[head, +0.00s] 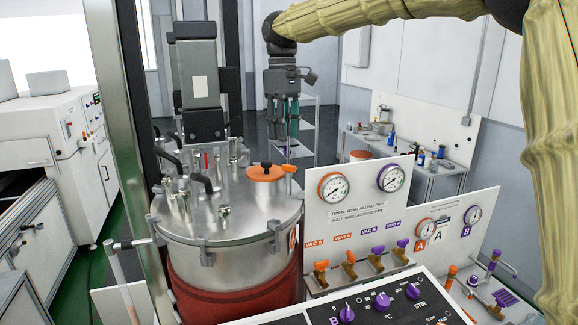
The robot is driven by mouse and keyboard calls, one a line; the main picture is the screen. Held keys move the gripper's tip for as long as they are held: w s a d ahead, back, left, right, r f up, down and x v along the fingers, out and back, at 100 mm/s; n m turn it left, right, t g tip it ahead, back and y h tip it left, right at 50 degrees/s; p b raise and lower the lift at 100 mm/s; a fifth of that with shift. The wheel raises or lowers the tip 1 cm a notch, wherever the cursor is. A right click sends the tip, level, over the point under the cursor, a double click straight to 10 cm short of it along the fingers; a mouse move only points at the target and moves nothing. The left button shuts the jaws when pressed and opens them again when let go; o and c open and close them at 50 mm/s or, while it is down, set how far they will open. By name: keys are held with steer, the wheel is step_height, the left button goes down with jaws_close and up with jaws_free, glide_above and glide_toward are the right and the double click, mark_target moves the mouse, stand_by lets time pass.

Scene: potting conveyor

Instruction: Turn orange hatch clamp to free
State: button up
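The orange hatch (264,173) is a round orange disc with a small dark knob, on the metal lid of the tank. A small orange piece (289,168) sits at its right edge and looks like the clamp; its exact turn is too small to tell. My gripper (287,137) points down above the right side of the hatch, with its fingers apart and nothing seen between them. It appears clear of the clamp, though its depth is hard to judge.
The tank lid (245,208) carries several metal fittings, dark hoses and a tall grey motor unit (198,80) left of my gripper. A gauge panel (350,215) with orange and purple valves stands right of the tank. A control panel (390,305) is in front.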

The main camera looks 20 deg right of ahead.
mark_target(291, 169)
steer(key=f+n+p, duration=0.1)
steer(key=f, duration=0.2)
steer(key=d+f+n+p, duration=0.1)
steer(key=f, duration=0.2)
steer(key=f+n+p, duration=0.1)
steer(key=f+p, duration=0.1)
steer(key=f, duration=0.1)
steer(key=shift+w+d+t, duration=0.15)
steer(key=shift+d+t, duration=0.1)
steer(key=shift+t, duration=0.15)
steer(key=shift+c, duration=0.3)
jaws_close()
